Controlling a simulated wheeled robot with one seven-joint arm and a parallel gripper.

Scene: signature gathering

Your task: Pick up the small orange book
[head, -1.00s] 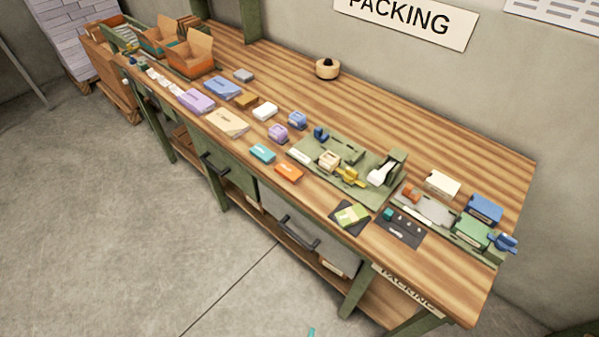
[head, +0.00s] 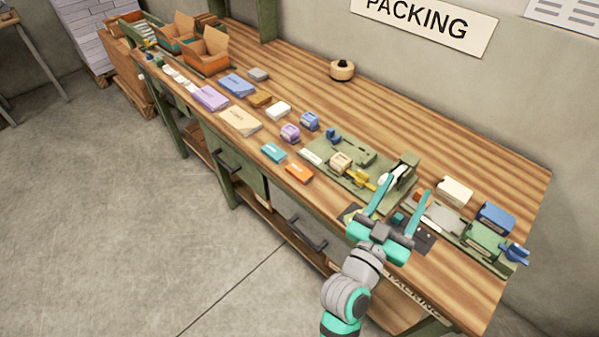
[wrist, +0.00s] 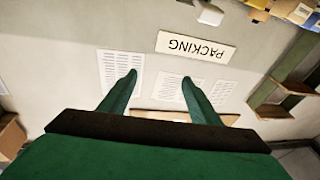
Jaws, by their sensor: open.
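The small orange book (head: 299,173) lies flat near the front edge of the wooden workbench (head: 430,125) in the head view, just right of a small teal book (head: 273,152). My gripper (head: 406,187) is open and empty, to the right of the orange book and apart from it. It hides part of the dark mats at the bench's front. In the wrist view the two fingers (wrist: 159,78) stand apart with nothing between them, facing the wall. The orange book does not show in the wrist view.
A green tray (head: 330,170) with several small items lies right of the orange book. Purple (head: 290,133) and blue (head: 310,121) blocks stand behind it. A cream book (head: 240,121) lies farther left. The back of the bench is mostly clear except for a tape roll (head: 342,70).

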